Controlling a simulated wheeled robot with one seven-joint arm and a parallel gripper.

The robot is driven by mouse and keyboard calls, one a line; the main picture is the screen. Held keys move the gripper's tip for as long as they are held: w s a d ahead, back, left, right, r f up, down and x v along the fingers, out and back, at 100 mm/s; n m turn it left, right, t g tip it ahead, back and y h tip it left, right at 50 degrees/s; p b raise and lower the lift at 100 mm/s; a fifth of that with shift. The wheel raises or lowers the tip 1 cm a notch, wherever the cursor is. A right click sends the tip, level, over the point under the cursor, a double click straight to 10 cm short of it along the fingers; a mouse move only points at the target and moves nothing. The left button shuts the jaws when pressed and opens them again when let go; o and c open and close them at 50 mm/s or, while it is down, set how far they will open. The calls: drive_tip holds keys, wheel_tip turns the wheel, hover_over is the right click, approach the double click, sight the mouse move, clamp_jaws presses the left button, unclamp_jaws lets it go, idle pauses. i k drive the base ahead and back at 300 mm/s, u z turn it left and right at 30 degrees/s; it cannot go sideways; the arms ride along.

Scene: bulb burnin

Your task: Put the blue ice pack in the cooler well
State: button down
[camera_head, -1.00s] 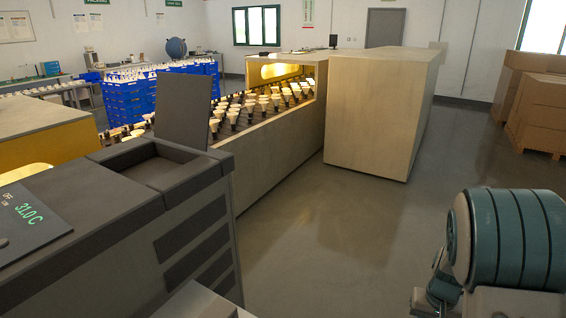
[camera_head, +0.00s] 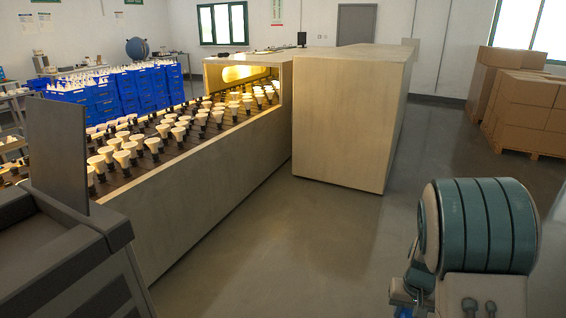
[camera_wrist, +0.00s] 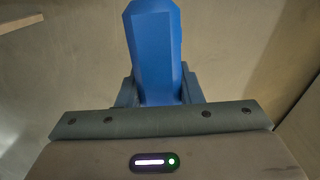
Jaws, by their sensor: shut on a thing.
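In the wrist view, my gripper (camera_wrist: 158,92) is shut on the blue ice pack (camera_wrist: 154,45). The pack is a long blue block with bevelled edges that sticks out beyond the fingers. Its lower end is hidden between them. I cannot see into the well from here.
A long conveyor (camera_head: 205,180) with several bulbs runs into a lit tunnel (camera_head: 245,73) of a pale bench-like housing (camera_head: 340,120). Blue crates (camera_head: 120,88) stand behind it. Cardboard boxes (camera_head: 530,105) are stacked at right. The grey floor (camera_head: 300,250) in the middle is clear.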

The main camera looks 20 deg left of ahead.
sight(37, 241)
drive_tip(key=i, duration=2.05)
drive_tip(key=u, duration=3.25)
drive_tip(key=i, duration=0.2)
drive_tip(key=u, duration=0.2)
